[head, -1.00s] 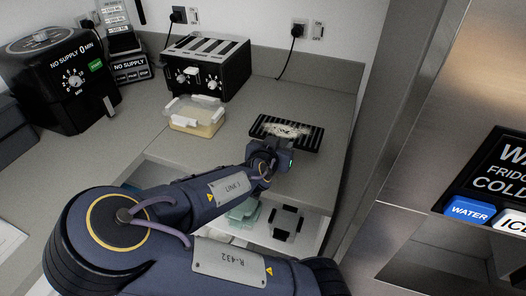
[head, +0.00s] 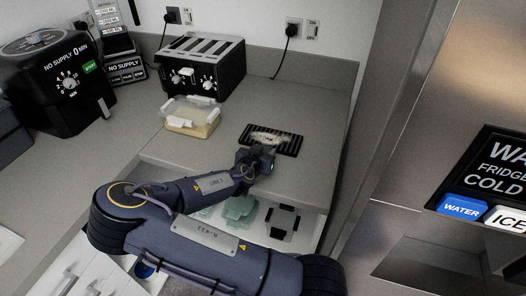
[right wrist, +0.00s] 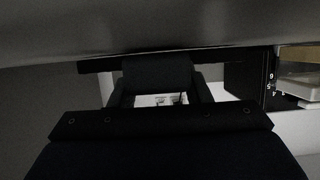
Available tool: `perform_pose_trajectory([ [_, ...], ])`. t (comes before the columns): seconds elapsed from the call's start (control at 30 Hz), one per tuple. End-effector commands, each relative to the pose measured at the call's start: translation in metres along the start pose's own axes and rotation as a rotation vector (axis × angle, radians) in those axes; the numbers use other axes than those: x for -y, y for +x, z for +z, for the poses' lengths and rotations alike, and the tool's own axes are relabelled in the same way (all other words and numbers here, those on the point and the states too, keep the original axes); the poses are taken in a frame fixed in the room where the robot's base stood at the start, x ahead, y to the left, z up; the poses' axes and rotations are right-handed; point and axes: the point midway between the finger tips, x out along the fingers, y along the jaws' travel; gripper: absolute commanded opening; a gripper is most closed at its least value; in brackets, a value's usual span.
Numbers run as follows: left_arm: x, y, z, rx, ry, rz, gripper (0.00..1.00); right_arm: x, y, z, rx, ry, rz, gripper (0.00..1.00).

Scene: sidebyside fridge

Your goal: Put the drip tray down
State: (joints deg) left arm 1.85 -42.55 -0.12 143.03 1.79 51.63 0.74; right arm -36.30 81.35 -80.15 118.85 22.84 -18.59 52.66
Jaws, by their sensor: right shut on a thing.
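The drip tray (head: 290,145) is a flat black slatted tray with a pale whitish patch on its middle. In the head view it is over the rear right part of the grey counter, level or nearly so. My right gripper (head: 262,152) is shut on its near edge; the fingertips are mostly hidden by the gripper body. In the dark right wrist view the tray (right wrist: 95,67) shows edge-on as a thin black bar close to the counter surface. I cannot tell if it touches. My left gripper is not in view.
A clear lidded container (head: 190,117) and a black toaster (head: 205,70) stand left of the tray. A black air fryer (head: 55,85) is farther left. Below the counter's front edge, an open space holds greenish containers (head: 238,208). The fridge (head: 440,110) rises at right.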

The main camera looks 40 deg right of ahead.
Motion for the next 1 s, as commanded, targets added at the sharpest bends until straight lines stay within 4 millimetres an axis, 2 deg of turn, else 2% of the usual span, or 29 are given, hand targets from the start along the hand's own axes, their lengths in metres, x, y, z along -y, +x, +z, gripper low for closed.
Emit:
perform_pose_trajectory([
  [0.27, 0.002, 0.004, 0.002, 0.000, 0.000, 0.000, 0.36, 0.000, 0.002, 0.004, -0.001, 0.000, -0.001, 0.16],
  [0.3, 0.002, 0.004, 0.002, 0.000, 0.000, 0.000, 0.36, 0.000, 0.001, 0.004, 0.000, -0.001, 0.000, 0.45],
  [0.47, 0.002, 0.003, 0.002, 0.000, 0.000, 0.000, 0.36, 0.000, 0.001, 0.003, 0.000, -0.001, 0.000, 0.65],
  [0.83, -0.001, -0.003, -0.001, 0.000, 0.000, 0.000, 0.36, 0.000, -0.002, -0.004, 0.000, -0.001, 0.000, 0.65],
  [1.0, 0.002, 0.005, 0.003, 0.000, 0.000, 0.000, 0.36, 0.001, -0.028, 0.001, 0.000, 0.000, -0.004, 0.65],
])
